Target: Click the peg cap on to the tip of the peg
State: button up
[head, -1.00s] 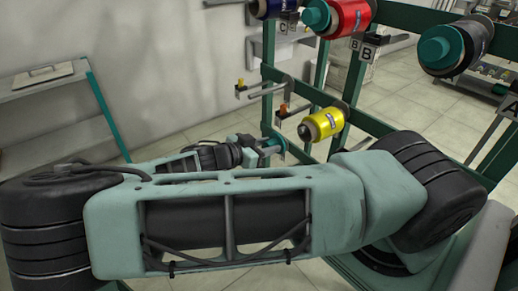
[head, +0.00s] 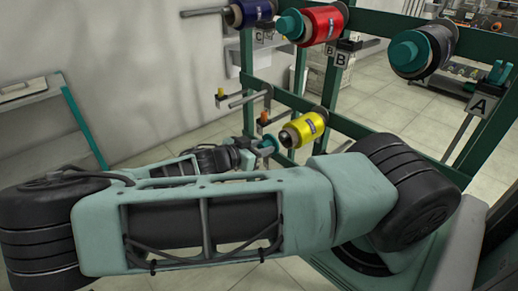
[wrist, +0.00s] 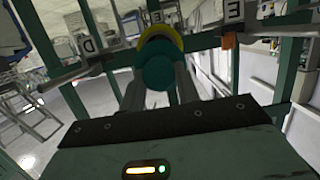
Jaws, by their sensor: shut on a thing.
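My gripper (head: 259,149) is shut on a teal peg cap (head: 269,144). The cap also shows between the two fingers in the wrist view (wrist: 160,73). A yellow bobbin (head: 304,129) sits on a peg of the green rack, with a dark round end (head: 285,136) facing the cap. In the head view a small gap shows between the cap and that end. In the wrist view the yellow bobbin (wrist: 161,33) is behind the cap, roughly in line with it, and the cap hides the peg tip.
Above, a red bobbin (head: 323,22) and a black bobbin (head: 435,50) sit on pegs with teal caps. Empty pegs (head: 248,98) stick out left of the yellow bobbin. Green rack bars (head: 350,127) are close around it. A grey shelf (head: 45,125) stands at the left.

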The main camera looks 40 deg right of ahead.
aim_at(268, 143)
jog(key=shift+r+x, duration=0.25)
jog(key=shift+x, duration=0.75)
jog(key=shift+r+x, duration=0.25)
jog(key=shift+x, duration=0.75)
jog(key=shift+s+d+r+b, duration=0.1)
jog(key=shift+d+b, duration=0.2)
jog(key=shift+d, duration=0.35)
jog(key=o, duration=1.2)
